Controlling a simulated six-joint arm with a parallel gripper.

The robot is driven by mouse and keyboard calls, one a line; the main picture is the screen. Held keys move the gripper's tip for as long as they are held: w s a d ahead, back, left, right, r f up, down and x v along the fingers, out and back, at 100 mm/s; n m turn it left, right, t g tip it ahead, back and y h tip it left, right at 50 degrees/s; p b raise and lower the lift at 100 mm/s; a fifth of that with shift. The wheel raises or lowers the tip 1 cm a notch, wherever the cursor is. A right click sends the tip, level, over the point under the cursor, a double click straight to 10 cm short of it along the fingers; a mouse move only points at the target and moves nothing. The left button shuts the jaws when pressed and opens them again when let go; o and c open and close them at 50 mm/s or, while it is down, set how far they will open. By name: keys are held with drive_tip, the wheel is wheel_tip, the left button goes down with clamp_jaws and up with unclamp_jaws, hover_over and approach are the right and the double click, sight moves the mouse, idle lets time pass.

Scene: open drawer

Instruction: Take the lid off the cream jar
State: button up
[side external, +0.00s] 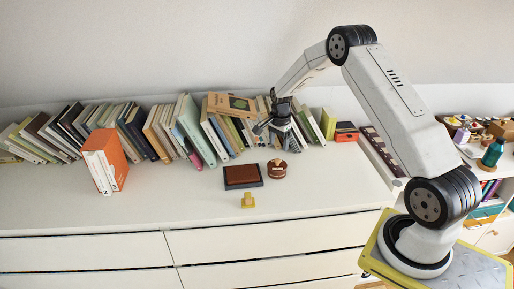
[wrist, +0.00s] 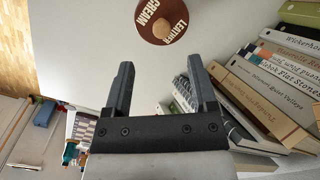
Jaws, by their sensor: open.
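The cream jar (side external: 277,169) is a small round brown jar on the white dresser top, right of a dark-framed brown tray. In the wrist view its brown lid (wrist: 158,12) reads "LEATHER CREAM" and has a pale wooden knob (wrist: 162,29); the picture's top edge cuts it off. The lid is on the jar. My gripper (wrist: 160,62) is open, with nothing between its dark fingers. In the side view it hangs in front of the book row, above and behind the jar, apart from it.
A long row of leaning books (side external: 160,128) lines the wall behind. The brown tray (side external: 242,184) and a small yellow object (side external: 248,201) are close to the jar. An orange and white book set (side external: 105,160) stands at the left. The dresser top in front is mostly clear.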

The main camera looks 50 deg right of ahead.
sight(278, 160)
drive_tip(key=shift+w+f, duration=0.1)
drive_tip(key=shift+f, duration=3.85)
clamp_jaws()
